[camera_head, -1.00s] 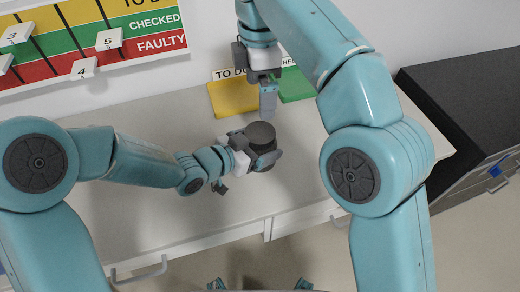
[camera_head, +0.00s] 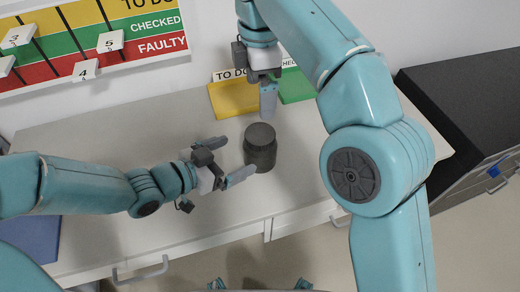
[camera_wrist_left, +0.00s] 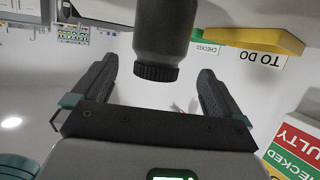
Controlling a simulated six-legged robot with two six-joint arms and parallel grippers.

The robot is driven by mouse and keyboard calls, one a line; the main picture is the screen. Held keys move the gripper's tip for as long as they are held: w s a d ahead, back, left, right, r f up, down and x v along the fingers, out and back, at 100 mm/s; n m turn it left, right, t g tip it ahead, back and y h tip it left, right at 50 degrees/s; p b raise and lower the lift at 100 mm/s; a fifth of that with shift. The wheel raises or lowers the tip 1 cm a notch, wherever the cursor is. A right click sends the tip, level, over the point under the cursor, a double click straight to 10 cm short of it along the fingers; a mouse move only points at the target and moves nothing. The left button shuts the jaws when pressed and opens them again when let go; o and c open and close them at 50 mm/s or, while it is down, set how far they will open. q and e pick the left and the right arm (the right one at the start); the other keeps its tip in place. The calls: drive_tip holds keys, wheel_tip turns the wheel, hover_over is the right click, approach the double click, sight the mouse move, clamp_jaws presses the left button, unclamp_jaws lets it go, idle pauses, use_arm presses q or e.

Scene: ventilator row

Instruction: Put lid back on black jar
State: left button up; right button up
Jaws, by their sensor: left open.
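The black jar (camera_head: 260,157) stands upright on the white counter, with a dark round lid (camera_head: 261,135) on its top. In the left wrist view the picture is upside down; the jar (camera_wrist_left: 165,30) shows with the ribbed lid (camera_wrist_left: 157,72) on its end, looking level. My left gripper (camera_head: 229,158) is open and empty just left of the jar, its fingers pointing toward it and apart from it. My right gripper (camera_head: 268,102) points down just behind the jar, above the counter. Its fingers overlap from this angle, and I see nothing in them.
A yellow TO DO tray (camera_head: 232,98) and a green tray (camera_head: 296,86) lie at the back of the counter (camera_head: 110,115). A coloured status board (camera_head: 95,40) hangs on the wall. A black-topped cabinet (camera_head: 460,90) stands at right. The counter's left part is mostly clear.

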use_arm(q)
drive_tip(key=p+v, duration=0.1)
drive_tip(key=v, duration=0.6)
idle(0.5)
